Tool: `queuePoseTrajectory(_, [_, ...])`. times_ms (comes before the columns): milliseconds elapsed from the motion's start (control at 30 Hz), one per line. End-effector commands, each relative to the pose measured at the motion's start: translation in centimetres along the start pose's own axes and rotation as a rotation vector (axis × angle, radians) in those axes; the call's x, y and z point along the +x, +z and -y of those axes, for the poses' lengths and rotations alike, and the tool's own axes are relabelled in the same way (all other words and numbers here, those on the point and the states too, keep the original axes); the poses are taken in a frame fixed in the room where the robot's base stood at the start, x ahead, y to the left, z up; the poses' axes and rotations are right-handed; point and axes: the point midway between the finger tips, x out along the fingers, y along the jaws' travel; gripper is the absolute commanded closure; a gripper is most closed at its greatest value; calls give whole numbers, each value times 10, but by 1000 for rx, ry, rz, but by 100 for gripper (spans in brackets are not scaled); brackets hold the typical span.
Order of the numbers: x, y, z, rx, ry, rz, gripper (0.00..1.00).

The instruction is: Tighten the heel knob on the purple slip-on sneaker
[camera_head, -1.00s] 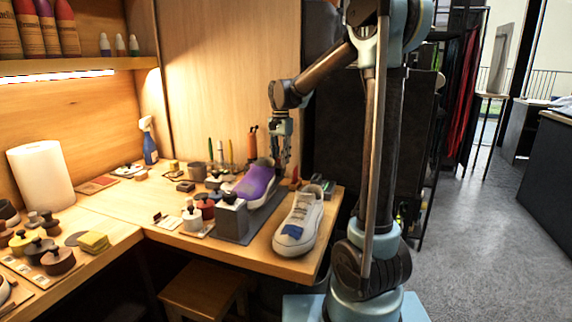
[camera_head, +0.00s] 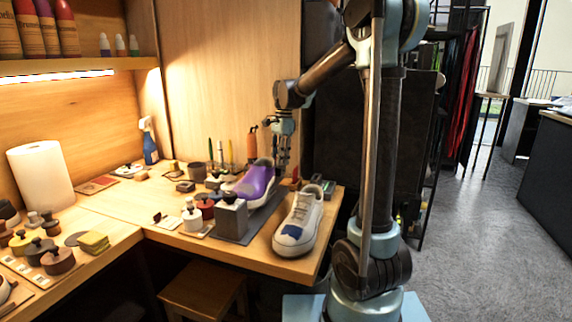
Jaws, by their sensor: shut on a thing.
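The purple slip-on sneaker (camera_head: 257,182) has a pale toe and sole and sits on a grey stand (camera_head: 238,237) with a block at its front. Its toe points left and its heel faces right, toward the back. My gripper (camera_head: 283,168) points down right behind the heel, its fingers close together. It is shut on what appears to be the heel knob; the knob is too small and too covered by the fingers to see clearly.
A white sneaker with a blue toe patch (camera_head: 292,233) stands to the right, near the table's front edge. Stamps and small pots (camera_head: 192,214) crowd the left side. Upright tools (camera_head: 252,143) stand behind. A spray bottle (camera_head: 149,142) is at the back left.

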Motion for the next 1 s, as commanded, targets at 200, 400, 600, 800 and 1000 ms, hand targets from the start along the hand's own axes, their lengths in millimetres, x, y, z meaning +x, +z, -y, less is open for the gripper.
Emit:
queuePoseTrajectory(200, [0, 2, 1, 0, -3, 5, 94])
queuePoseTrajectory(400, [0, 2, 2, 150, -3, 33, 94])
queuePoseTrajectory(600, [0, 2, 1, 315, -2, 64, 94])
queuePoseTrajectory(800, [0, 3, 1, 342, -1, 69, 94])
queuePoseTrajectory(1000, [0, 3, 1, 371, -1, 75, 94])
